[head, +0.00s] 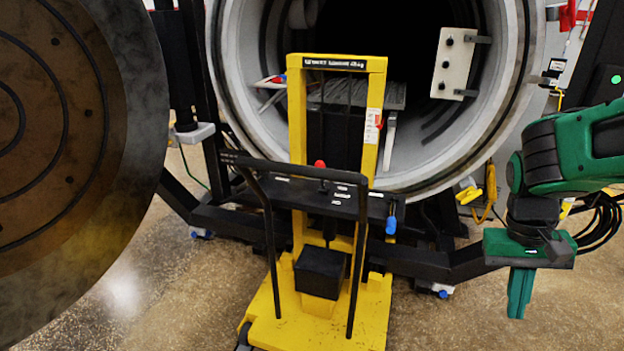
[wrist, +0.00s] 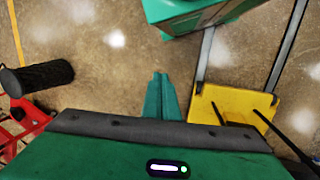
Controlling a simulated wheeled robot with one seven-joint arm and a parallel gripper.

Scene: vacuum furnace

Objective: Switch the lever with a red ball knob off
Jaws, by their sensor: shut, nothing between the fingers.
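The lever's red ball knob (head: 319,163) shows on the black top plate of the yellow lift cart (head: 378,100), at the middle of the head view. Its short stem below is small and partly hidden by the cart's black handle bar (head: 285,163). My gripper (head: 519,305) hangs at the right of the head view, pointing down, well right of the cart and apart from it. Its green fingers are shut and empty, and they show together in the wrist view (wrist: 162,85). The knob cannot be made out in the wrist view, where part of the yellow cart base (wrist: 235,104) shows at the right.
The open round furnace chamber (head: 530,70) stands behind the cart. A large round door (head: 135,120) fills the left side. Clear floor (head: 455,325) lies between the cart and my gripper. A black roller (wrist: 38,77) on a red frame stands at the left of the wrist view.

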